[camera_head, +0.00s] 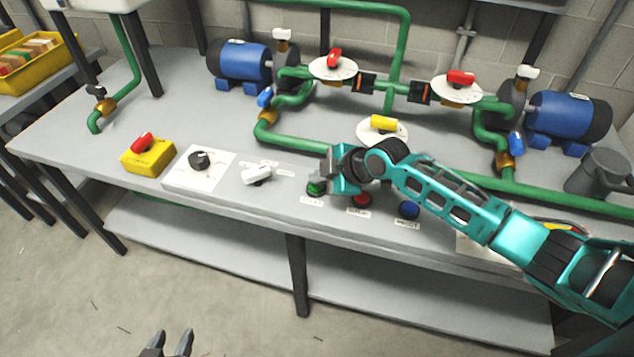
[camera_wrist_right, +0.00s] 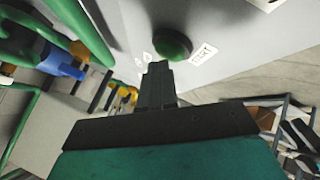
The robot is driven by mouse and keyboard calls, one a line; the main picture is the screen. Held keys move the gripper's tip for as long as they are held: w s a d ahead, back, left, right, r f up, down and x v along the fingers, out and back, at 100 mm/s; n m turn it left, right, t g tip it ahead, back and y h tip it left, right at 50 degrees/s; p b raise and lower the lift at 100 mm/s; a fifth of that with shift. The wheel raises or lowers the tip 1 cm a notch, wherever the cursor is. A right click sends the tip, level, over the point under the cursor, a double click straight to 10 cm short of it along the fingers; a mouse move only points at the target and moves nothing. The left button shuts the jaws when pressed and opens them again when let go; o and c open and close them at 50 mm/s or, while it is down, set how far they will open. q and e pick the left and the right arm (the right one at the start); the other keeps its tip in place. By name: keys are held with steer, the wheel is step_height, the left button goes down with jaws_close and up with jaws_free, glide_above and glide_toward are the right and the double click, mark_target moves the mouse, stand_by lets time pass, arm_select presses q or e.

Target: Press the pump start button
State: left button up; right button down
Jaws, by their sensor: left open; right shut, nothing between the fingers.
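The green start button (camera_head: 316,188) is on the front part of the grey bench, with a white label below it. In the right wrist view the green button (camera_wrist_right: 172,44) stands just beyond my fingertips, with a label reading START beside it. My right gripper (camera_head: 324,176) is shut and empty, right at the button in the head view; I cannot tell whether it touches. It also shows in the right wrist view (camera_wrist_right: 158,72). My left gripper (camera_head: 168,345) is open and empty, low at the bottom edge, in front of the bench.
A red button (camera_head: 361,199) and a blue button (camera_head: 409,210) are to the right, under my right arm. A white switch (camera_head: 257,175), a black knob (camera_head: 199,160) and a yellow box with a red knob (camera_head: 147,157) are to the left. Green pipes and blue pumps (camera_head: 240,64) stand behind.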

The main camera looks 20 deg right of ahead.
mark_target(320, 187)
steer(key=shift+r, duration=0.35)
steer(key=shift+r+p, duration=0.25)
steer(key=shift+p, duration=0.15)
step_height(320, 187, up, 4)
steer(key=p, duration=0.3)
steer(key=shift+p, duration=0.4)
steer(key=shift+r, duration=0.75)
